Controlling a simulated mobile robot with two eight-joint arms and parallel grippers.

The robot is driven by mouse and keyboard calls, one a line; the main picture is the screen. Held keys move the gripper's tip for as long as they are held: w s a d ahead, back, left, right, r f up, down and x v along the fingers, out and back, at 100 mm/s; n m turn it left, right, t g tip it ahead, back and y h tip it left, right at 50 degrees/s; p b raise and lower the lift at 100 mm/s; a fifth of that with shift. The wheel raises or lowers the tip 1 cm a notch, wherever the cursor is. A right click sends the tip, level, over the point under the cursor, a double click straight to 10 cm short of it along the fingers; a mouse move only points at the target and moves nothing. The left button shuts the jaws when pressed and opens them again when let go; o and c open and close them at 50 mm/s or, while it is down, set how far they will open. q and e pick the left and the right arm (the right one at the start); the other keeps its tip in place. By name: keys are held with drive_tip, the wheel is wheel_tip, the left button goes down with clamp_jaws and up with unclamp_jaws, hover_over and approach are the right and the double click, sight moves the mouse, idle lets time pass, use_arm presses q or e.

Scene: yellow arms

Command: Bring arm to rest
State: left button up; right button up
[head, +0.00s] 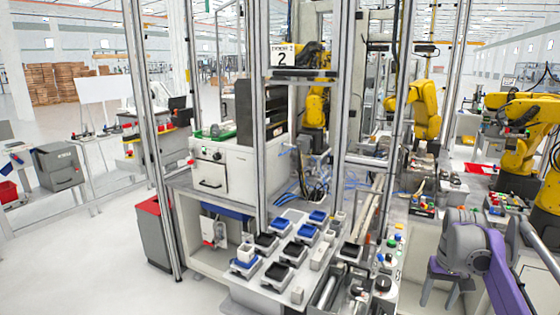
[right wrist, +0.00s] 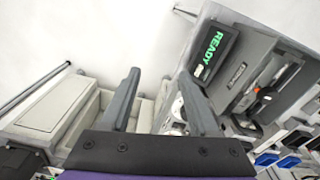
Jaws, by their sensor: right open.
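My right arm comes in at the lower right of the head view, with grey joints and a purple link. My right gripper (head: 445,292) points downward there, beside the workbench. In the right wrist view its two grey fingers (right wrist: 160,75) stand wide apart, with nothing held between them. My left arm and left gripper do not show in either view.
A workbench (head: 225,268) with blue and black trays stands ahead, framed by metal posts. Yellow robot arms (head: 425,108) stand behind and at right. A grey device with a green READY display (right wrist: 208,55) lies beyond the right finger. Open floor (head: 100,265) is at left.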

drive_tip(key=s+a+f+n+t, duration=0.1)
drive_tip(key=s+a, duration=0.4)
drive_tip(key=a, duration=0.3)
drive_tip(key=s+a+f+n+t, duration=0.1)
drive_tip(key=s+a+f+t, duration=0.1)
drive_tip(key=s+a, duration=0.45)
drive_tip(key=s+a+f+n+t, duration=0.1)
drive_tip(key=s+a+f+t, duration=0.1)
drive_tip(key=s+a+f, duration=0.6)
drive_tip(key=s+f, duration=0.1)
drive_tip(key=s, duration=0.2)
drive_tip(key=shift+s+f, duration=0.2)
drive_tip(key=shift+s, duration=0.15)
